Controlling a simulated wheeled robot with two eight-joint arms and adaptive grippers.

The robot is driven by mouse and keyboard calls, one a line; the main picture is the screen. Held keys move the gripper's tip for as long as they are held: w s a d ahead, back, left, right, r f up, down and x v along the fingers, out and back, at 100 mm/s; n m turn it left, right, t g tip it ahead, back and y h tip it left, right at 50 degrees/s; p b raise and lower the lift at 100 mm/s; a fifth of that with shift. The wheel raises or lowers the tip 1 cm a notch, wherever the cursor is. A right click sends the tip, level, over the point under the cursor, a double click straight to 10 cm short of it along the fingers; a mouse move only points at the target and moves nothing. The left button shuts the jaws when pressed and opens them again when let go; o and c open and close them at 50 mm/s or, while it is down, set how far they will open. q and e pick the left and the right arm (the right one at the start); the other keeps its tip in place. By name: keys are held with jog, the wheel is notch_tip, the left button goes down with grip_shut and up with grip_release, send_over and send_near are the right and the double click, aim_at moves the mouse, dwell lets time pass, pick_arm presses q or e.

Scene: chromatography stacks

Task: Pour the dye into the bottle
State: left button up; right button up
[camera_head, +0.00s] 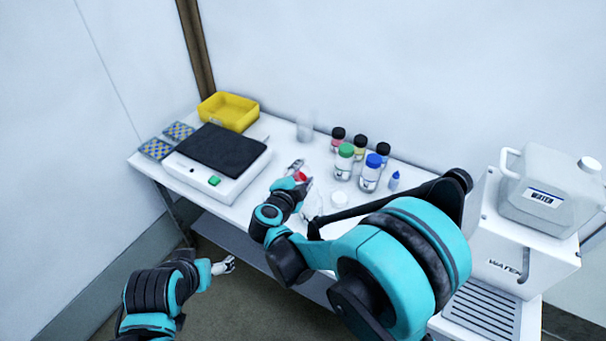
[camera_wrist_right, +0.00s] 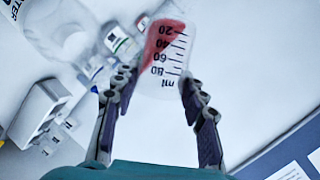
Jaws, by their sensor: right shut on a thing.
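My right gripper (camera_head: 297,176) is shut on a small clear beaker (camera_wrist_right: 165,65) with ml markings, above the white table. Red dye (camera_wrist_right: 160,35) lies slanted along one side of the beaker in the wrist view, so the beaker is tilted. The red also shows small between the fingers in the head view (camera_head: 300,177). A clear bottle (camera_wrist_right: 58,28) with black lettering is at the upper left of the wrist view, apart from the beaker in that picture. In the head view a faint clear vessel (camera_head: 314,206) stands partly behind my arm. My left gripper (camera_head: 223,266) is low in front of the table; its jaws are too small to judge.
Several capped jars, such as the green-capped one (camera_head: 344,161) and blue-capped one (camera_head: 370,172), stand right of the gripper. A clear glass (camera_head: 306,128) stands behind. A black-topped device (camera_head: 215,170) and yellow bin (camera_head: 228,112) are left; a jug (camera_head: 550,190) is right.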

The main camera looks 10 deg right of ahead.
jog(key=shift+f+m+b, duration=0.1)
jog(key=shift+m+b, duration=0.3)
jog(key=shift+s+d+t, duration=0.1)
jog(key=shift+t, duration=0.2)
jog(key=shift+y+b, duration=0.3)
jog(key=shift+m, duration=0.3)
jog(key=shift+s+d+m+t+b, duration=0.15)
jog(key=shift+m+t+b, duration=0.15)
jog(key=shift+m+b, duration=0.2)
